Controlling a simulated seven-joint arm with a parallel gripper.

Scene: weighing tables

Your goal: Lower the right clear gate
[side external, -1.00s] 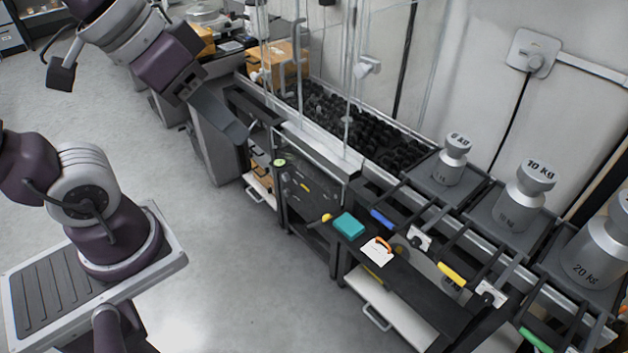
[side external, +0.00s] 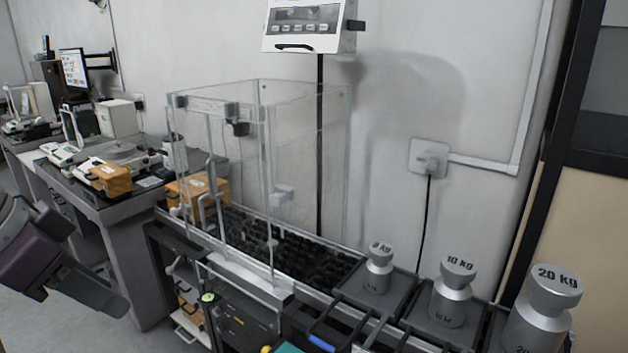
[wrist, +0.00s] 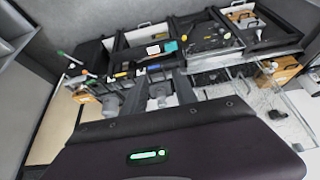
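A clear-walled enclosure (side external: 310,150) stands over a bed of black lumps in the side view. Its transparent panels stand upright, with a pale upright handle (side external: 211,190) on the left and a small pale fitting (side external: 283,193) farther right. The see-through panels overlap, so I cannot tell which edge belongs to the right gate or how high it sits. My gripper (side external: 112,300) is at the lower left of the side view, apart from the enclosure. Clear panels also show at the wrist view's right edge (wrist: 302,104).
Metal weights marked 10 kg (side external: 452,292) and 20 kg (side external: 541,315), and a smaller one (side external: 378,268), stand right of the enclosure. A scale display (side external: 307,27) is above it. Orange boxes (side external: 110,180) and instruments fill the left bench. Open floor lies at lower left.

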